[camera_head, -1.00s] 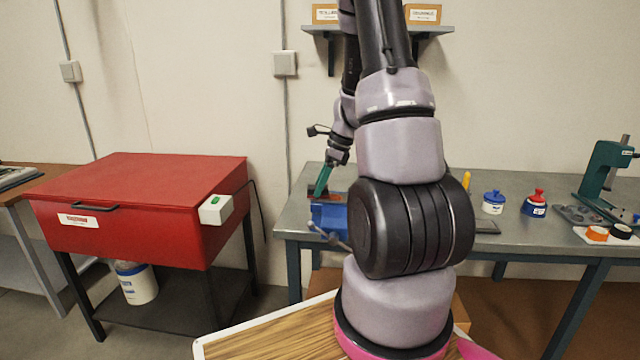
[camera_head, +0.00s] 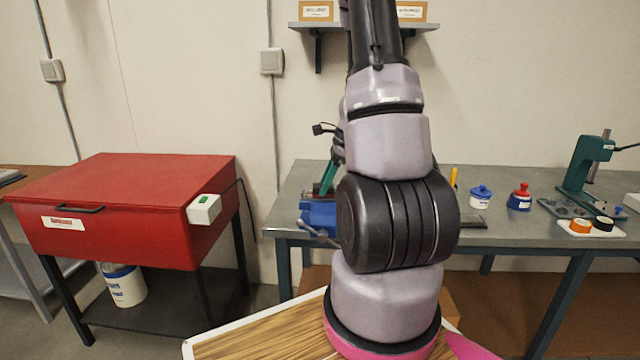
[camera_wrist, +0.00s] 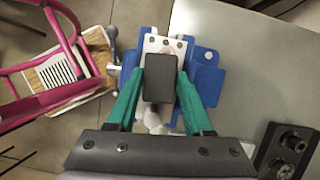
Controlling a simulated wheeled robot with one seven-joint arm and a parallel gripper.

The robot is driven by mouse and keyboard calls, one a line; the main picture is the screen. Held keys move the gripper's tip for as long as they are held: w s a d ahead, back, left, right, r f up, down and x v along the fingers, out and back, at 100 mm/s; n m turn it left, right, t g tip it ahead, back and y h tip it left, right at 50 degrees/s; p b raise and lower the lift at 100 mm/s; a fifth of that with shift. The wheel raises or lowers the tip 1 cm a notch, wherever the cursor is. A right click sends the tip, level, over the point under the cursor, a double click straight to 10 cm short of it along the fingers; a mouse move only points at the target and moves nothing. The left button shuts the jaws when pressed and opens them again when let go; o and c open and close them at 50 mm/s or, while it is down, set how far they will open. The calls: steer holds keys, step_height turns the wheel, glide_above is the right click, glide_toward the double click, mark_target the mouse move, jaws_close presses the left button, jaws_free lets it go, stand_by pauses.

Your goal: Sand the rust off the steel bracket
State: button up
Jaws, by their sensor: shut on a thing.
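My gripper (camera_wrist: 160,76) has green fingers and is shut on a dark sanding block (camera_wrist: 160,88). In the wrist view the block is over the pale steel bracket (camera_wrist: 152,44), which shows holes and a faint reddish-brown patch beside the block. The block hides the bracket's middle; I cannot tell whether they touch. The bracket is in a blue vise (camera_wrist: 207,82) at the bench edge. In the head view my green fingers (camera_head: 328,177) are above the blue vise (camera_head: 319,214), and my arm hides part of that area.
A red cabinet (camera_head: 120,215) stands at left. In the wrist view a dark fixture (camera_wrist: 287,148) lies at lower right.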

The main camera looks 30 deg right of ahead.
mark_target(308, 194)
steer(key=shift+s+d+f, duration=0.1)
steer(key=shift+s+d, duration=0.3)
steer(key=shift+d, duration=0.2)
steer(key=shift+s+d+f, duration=0.1)
steer(key=shift+s+d, duration=0.3)
steer(key=shift+d, duration=0.2)
jaws_close()
steer(key=shift+s+f, duration=0.1)
steer(key=shift+f, duration=0.05)
steer(key=shift+w+a, duration=0.45)
steer(key=shift+a, duration=0.35)
steer(key=shift+w+a, duration=0.45)
steer(key=shift+a, duration=0.35)
steer(key=shift+w+a+r, duration=0.15)
steer(key=shift+w+a, duration=0.55)
steer(key=shift+a, duration=0.15)
steer(key=shift+w+a+r, duration=0.1)
steer(key=shift+w+a, duration=0.55)
steer(key=shift+a, duration=0.15)
steer(key=shift+r, duration=3.05)
steer(key=shift+r, duration=0.1)
